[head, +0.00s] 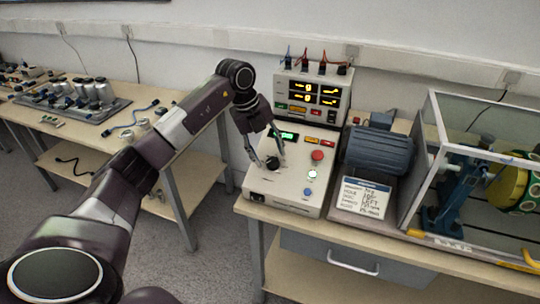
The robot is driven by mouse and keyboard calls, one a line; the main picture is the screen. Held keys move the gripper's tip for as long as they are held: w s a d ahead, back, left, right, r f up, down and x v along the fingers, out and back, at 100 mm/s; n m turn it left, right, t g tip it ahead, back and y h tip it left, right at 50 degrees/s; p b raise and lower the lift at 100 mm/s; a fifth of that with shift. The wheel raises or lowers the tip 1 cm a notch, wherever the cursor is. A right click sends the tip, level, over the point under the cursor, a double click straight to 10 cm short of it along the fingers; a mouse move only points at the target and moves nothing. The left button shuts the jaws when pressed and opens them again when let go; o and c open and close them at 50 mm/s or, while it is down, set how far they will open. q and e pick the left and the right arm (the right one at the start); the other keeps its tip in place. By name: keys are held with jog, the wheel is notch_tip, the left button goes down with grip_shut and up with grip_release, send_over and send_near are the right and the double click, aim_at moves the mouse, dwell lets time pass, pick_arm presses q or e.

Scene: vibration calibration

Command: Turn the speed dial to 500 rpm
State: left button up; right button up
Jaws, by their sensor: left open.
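The control box (290,200) is a cream-coloured unit with a sloped front panel on the bench. A black round dial (272,163) sits on the left of its panel, below a small green display (288,136). My left gripper (266,160) is open at the dial, with its fingers on either side of or just over it. I cannot tell whether the fingers touch the dial. The dial's markings and the display's reading are too small to read. My right gripper is not in view.
Red (317,155) and blue (308,192) buttons sit right of the dial. A meter unit (313,92) with yellow digits stands behind. A motor (380,150), a written card (362,197) and a clear-walled enclosure (420,165) stand to the right. Another bench (125,140) is left, across a floor gap.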

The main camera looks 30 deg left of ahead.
pick_arm(q)
jog(key=shift+x, duration=0.9)
jog(key=c, duration=1.1)
jog(key=shift+r+m, duration=0.1)
jog(key=shift+m, duration=0.2)
